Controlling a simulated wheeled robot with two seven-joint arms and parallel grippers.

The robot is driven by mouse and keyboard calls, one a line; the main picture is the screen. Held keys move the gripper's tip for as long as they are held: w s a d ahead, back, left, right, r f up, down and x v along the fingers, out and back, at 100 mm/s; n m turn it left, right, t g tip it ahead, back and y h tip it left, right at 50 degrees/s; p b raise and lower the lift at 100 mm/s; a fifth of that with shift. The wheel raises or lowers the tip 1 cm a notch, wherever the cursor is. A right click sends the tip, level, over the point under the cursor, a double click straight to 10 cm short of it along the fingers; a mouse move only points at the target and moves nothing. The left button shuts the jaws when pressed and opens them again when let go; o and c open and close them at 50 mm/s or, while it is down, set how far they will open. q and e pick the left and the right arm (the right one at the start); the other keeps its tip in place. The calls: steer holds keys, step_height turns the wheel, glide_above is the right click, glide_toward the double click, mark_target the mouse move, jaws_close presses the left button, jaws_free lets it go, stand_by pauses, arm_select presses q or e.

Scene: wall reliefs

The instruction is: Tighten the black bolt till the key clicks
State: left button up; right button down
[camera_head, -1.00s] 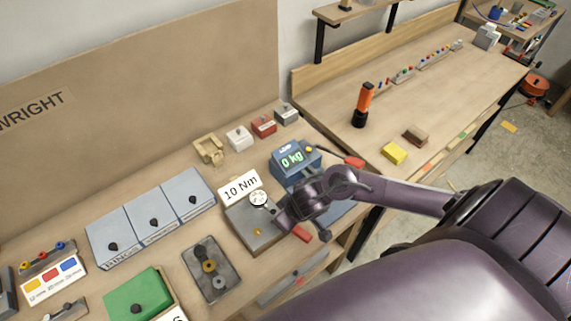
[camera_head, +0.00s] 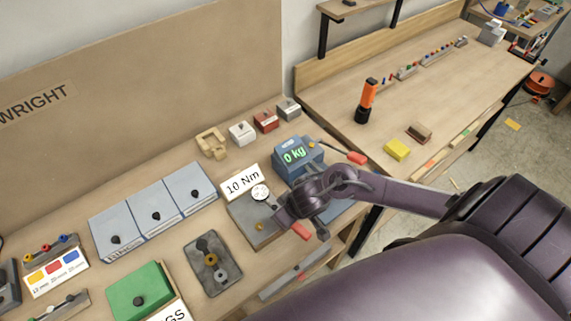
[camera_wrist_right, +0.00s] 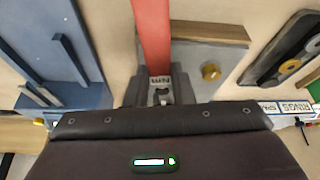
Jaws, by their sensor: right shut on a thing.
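My right gripper (camera_head: 297,213) is low over the grey block (camera_head: 242,214) that has a "10 Nm" sign (camera_head: 241,182) and a round white dial (camera_head: 260,193). It is shut on a red-handled key, whose red end (camera_head: 301,231) sticks out beside it. In the right wrist view the red handle (camera_wrist_right: 153,35) runs away from the gripper (camera_wrist_right: 160,95). A brass-coloured bolt head (camera_wrist_right: 210,72) on the block stands apart from the gripper; it also shows in the head view (camera_head: 260,227). I cannot make out the black bolt; the gripper may hide it. My left gripper is out of view.
A grey tray with rings (camera_head: 228,279) and a green box (camera_head: 150,281) lie to the left. The right-hand bench (camera_head: 440,85) has clear room.

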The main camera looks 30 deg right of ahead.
steer(key=shift+s+a+m+h, duration=0.1)
steer(key=shift+a+m+h, duration=0.6)
steer(key=shift+a+m, duration=1.05)
stand_by(2.6)
steer(key=shift+d, duration=0.25)
steer(key=shift+d+n+y, duration=0.3)
steer(key=shift+d+n, duration=0.35)
steer(key=shift+r, duration=0.15)
steer(key=shift+a+r, duration=0.1)
steer(key=shift+r, duration=2.25)
